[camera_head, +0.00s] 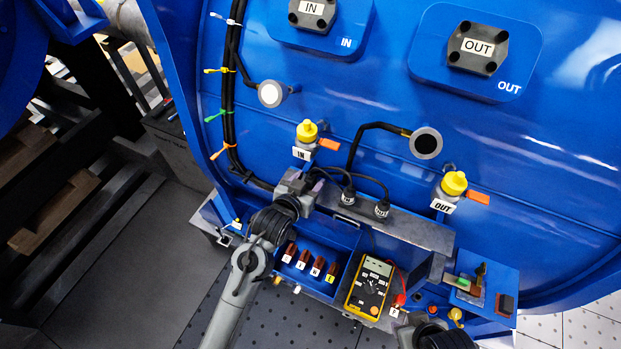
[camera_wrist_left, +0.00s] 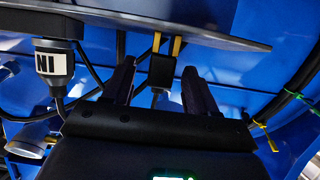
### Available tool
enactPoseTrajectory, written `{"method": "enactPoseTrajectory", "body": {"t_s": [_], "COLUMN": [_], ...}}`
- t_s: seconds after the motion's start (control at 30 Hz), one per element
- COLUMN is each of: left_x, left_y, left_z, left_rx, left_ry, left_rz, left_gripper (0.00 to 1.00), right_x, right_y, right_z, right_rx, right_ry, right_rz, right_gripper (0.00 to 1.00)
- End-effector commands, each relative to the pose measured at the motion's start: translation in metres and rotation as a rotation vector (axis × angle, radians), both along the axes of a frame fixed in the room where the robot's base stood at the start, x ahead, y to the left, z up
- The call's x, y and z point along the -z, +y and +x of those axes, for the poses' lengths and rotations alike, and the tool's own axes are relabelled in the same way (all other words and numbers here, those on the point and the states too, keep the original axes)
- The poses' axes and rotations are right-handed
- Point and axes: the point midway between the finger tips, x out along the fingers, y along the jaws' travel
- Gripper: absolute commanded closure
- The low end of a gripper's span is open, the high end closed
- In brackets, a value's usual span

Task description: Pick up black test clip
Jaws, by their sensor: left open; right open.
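My left gripper (camera_wrist_left: 155,85) is open, one dark finger on each side of the clip. I cannot tell whether the fingers touch it. In the head view my left gripper (camera_head: 295,183) is at the left end of the grey shelf and hides the clip. My right gripper (camera_head: 409,317) is small and partly hidden at the bottom edge, by the multimeter's right side; no clip shows in it.
Black connectors (camera_head: 348,197) with cables stand on the shelf (camera_head: 410,228). Yellow-capped valves (camera_head: 307,131) are above. A cable bundle (camera_head: 229,100) runs down the left.

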Motion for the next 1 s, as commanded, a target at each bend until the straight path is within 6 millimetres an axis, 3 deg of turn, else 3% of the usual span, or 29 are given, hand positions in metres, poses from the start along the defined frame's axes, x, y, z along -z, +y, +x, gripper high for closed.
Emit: {"method": "enactPoseTrajectory", "body": {"t_s": [0.2,0.47,0.83,1.0], "left_x": [0.0059,0.0069,0.0071,0.0068], "left_y": [-0.0061,-0.0063,-0.0061,-0.006], "left_z": [0.0121,0.013,0.0128,0.0128], "left_rx": [0.001,0.0,0.0,0.0], "left_ry": [0.0,0.0,0.0,0.0], "left_rz": [0.0,0.0,0.0,0.0], "left_gripper": [0.43,0.43,0.99,0.99], "right_x": [-0.0036,-0.0033,-0.0032,-0.003], "right_y": [0.001,0.0019,0.0017,0.0009], "right_z": [0.0003,0.0003,0.0003,0.0001], "right_rx": [0.003,0.005,0.005,0.002], "right_ry": [0.0,0.0,0.0,0.001], "right_rz": [0.004,0.008,0.007,0.004], "right_gripper": [0.57,0.57,0.57,0.57]}}
